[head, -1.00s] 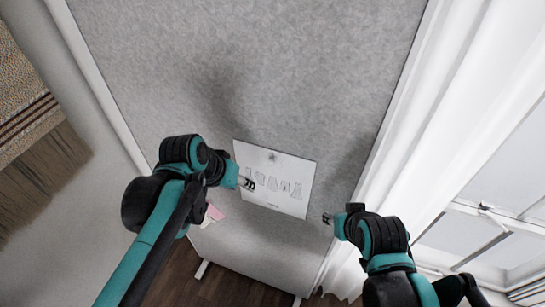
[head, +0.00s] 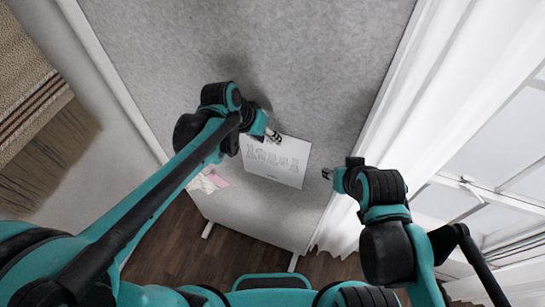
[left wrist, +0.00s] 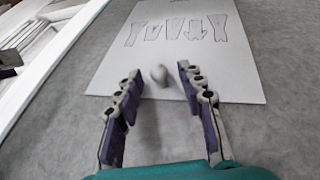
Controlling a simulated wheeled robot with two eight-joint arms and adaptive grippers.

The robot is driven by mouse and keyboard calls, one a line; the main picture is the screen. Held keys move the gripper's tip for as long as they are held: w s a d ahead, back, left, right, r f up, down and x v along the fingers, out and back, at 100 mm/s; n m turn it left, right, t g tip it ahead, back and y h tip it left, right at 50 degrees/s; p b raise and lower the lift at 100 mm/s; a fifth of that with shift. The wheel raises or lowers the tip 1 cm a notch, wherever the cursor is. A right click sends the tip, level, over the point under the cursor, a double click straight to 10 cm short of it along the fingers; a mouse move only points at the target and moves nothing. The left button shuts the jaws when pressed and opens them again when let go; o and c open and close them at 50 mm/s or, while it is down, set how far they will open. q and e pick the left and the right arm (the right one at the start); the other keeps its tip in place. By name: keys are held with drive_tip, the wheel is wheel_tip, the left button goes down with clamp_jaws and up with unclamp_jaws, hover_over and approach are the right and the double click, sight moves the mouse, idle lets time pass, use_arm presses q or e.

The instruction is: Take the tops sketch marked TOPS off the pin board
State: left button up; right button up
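A white sketch sheet (head: 277,166) with a row of garment outlines hangs on the grey pin board (head: 330,60). I cannot read a TOPS mark on it. My left gripper (head: 274,137) is at the sheet's upper edge. In the left wrist view the left gripper (left wrist: 160,82) is open, its fingers on either side of a small round pin (left wrist: 159,75) near the edge of the sheet (left wrist: 215,65). The fingers appear apart from the pin. My right gripper (head: 327,174) is right of the sheet, clear of it; its opening is too small to judge.
A white curtain (head: 440,80) and window (head: 500,150) are on the right. A fringed woven textile (head: 35,100) is at the far left. The board above the sheet is clear.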

use_arm(q)
drive_tip(key=shift+w+d+f, duration=0.1)
drive_tip(key=shift+d+f, duration=0.1)
drive_tip(key=shift+f, duration=0.25)
drive_tip(key=shift+c, duration=0.3)
clamp_jaws()
drive_tip(key=shift+r, duration=0.15)
